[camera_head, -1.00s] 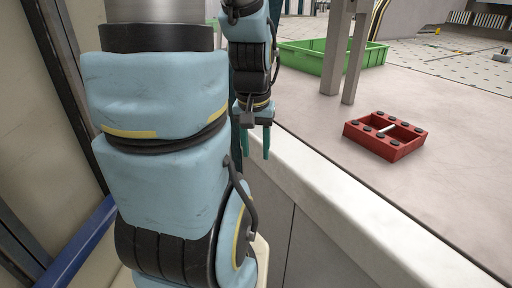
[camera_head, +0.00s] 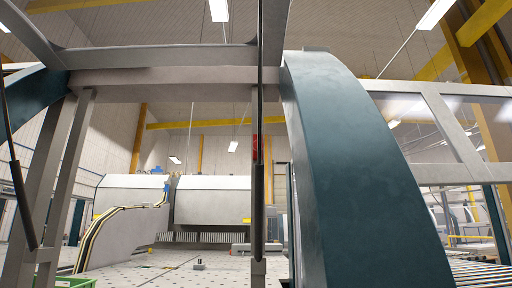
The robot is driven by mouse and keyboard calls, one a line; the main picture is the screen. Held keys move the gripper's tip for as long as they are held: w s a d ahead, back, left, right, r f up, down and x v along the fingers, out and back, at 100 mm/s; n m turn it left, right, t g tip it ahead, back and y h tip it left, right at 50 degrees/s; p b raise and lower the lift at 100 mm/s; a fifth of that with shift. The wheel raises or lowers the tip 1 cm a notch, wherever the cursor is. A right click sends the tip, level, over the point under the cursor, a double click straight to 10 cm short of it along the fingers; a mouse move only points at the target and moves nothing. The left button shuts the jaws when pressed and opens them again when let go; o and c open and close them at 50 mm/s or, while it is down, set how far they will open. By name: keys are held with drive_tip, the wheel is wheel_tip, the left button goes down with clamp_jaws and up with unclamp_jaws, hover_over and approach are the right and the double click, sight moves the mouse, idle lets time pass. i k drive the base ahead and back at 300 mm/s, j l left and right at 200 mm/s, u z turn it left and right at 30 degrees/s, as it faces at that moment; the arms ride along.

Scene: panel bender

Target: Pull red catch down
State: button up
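A small red part (camera_head: 254,147), which looks like the red catch, shows near the middle of the view beside a thin upright post. It is partly covered by the post and a dark rod, so its exact shape and position cannot be told. My gripper is not in view.
A grey metal frame with a crossbeam (camera_head: 165,82) spans overhead. A dark rod (camera_head: 258,215) hangs at the centre. A large teal curved panel (camera_head: 365,170) fills the right. A green bin (camera_head: 75,282) edges in at the bottom left. White machine housings (camera_head: 212,200) stand behind.

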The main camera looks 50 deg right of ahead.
sight(254, 135)
drive_tip(key=j+z, duration=0.15)
drive_tip(key=z, duration=0.3)
drive_tip(key=i+j+z, duration=0.1)
drive_tip(key=z, duration=0.35)
